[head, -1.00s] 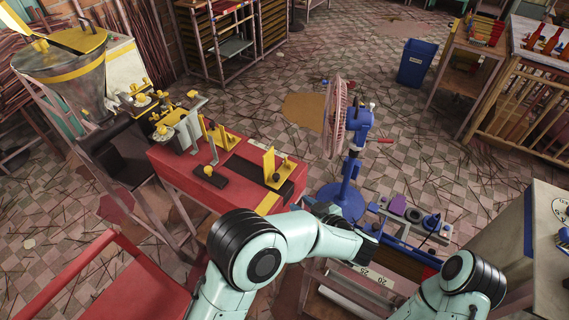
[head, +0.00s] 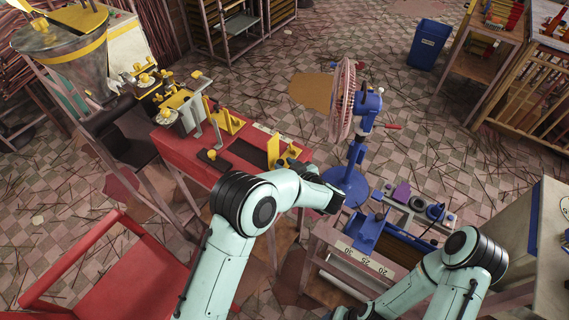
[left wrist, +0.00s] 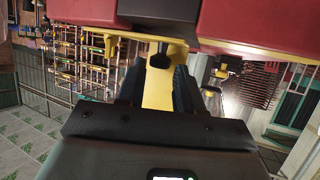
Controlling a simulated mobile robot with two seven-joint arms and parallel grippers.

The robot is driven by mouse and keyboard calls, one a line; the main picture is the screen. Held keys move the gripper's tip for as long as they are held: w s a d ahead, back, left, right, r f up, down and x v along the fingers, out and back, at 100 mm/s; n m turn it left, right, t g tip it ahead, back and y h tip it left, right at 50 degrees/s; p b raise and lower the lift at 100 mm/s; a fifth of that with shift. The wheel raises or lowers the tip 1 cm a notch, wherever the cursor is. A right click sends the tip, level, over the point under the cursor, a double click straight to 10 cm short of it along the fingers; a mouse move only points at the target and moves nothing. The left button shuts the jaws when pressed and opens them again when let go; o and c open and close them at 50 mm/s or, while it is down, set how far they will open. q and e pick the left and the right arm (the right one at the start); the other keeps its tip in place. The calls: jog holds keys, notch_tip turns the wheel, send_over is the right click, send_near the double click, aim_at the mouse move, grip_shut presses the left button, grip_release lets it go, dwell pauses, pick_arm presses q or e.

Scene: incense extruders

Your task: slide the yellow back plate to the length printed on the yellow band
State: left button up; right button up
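The yellow back plate (head: 273,150) stands upright on the black track of the red bench (head: 185,150), close to a yellow knob (head: 291,153). My left arm covers the near end of the bench in the head view, and the yellow band there is hidden. A black knob (left wrist: 160,57) sits just beyond the fingers. My right gripper is out of view.
A blue fan (head: 352,150) stands right of the red bench. A bench with a blue block (head: 368,232) and a numbered white scale (head: 362,262) lies in front of it.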

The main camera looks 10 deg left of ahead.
aim_at(274, 159)
pick_arm(q)
jog(key=shift+w+a+f, duration=0.3)
jog(key=shift+w+a, duration=0.15)
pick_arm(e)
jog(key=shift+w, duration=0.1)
pick_arm(q)
grip_shut()
jog(key=shift+w+a+r+p, duration=0.1)
jog(key=shift+w+a+p, duration=0.2)
jog(key=shift+a, duration=0.55)
jog(key=shift+w+a+r+p, duration=0.1)
jog(key=shift+w+a, duration=0.25)
jog(key=shift+a, duration=0.5)
jog(key=shift+w+a+f, duration=0.15)
jog(key=shift+f, duration=0.05)
grip_release()
jog(key=shift+d, duration=0.2)
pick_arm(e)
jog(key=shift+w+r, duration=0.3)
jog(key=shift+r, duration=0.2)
